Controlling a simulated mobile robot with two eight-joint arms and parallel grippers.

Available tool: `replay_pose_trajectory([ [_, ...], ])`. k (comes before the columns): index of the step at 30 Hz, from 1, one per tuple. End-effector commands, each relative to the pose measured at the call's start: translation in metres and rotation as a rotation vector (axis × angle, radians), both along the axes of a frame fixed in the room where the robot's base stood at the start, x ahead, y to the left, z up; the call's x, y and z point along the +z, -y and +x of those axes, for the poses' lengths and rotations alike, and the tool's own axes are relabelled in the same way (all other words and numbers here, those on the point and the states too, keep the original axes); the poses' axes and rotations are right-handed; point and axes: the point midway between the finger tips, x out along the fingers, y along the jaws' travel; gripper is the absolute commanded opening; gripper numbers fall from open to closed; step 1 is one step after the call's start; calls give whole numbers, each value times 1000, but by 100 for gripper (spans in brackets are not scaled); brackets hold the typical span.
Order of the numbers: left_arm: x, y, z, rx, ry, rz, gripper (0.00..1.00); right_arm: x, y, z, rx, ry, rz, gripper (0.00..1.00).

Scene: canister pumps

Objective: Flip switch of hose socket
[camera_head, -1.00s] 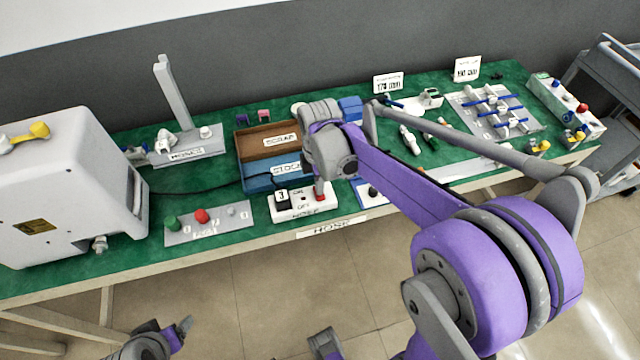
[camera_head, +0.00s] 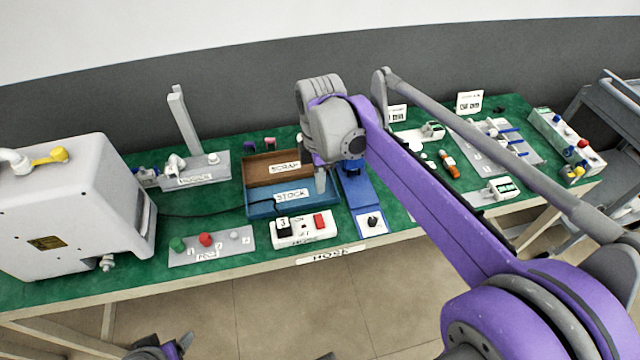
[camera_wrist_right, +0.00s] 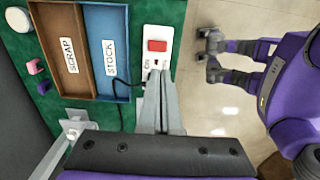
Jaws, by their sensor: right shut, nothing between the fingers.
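The hose socket (camera_head: 296,239) is a white box at the table's front edge, above a HOSE label. It bears a black plug marked 3 (camera_head: 283,227) and a red switch (camera_head: 320,221) with ON and OFF lettering beside it. I cannot tell which way the switch is tipped. My right gripper (camera_head: 320,182) is shut and empty, raised above and behind the switch, apart from it. In the right wrist view the red switch (camera_wrist_right: 157,45) lies just beyond the closed fingertips (camera_wrist_right: 158,68); the plug is hidden there. My left gripper (camera_head: 185,341) is low at the bottom edge, away from the table.
The blue STOCK tray (camera_head: 262,209) and brown SCRAP tray (camera_head: 250,172) stand behind the socket. A panel with green, red and grey knobs (camera_head: 240,242) lies to its left. A blue unit with a black knob (camera_head: 358,190) stands close on its right.

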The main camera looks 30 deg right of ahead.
Motion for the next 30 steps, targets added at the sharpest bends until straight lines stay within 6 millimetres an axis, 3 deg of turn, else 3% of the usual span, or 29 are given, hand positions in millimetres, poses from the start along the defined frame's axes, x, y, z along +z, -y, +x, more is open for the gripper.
replay_pose_trajectory([
  [6,-2,0,0,0,-1,0,75,-1,0,1,0,0,0,0],
  [13,-24,0,-5,0,-10,0,75,-2,3,15,-1,8,-3,0],
  [22,-22,0,-5,0,-9,0,75,0,3,17,-1,11,-3,0],
  [26,-23,0,-5,0,-10,0,75,-9,3,17,0,11,-3,0],
  [30,-25,0,-5,0,-11,0,75,-32,3,17,0,11,-3,0],
])
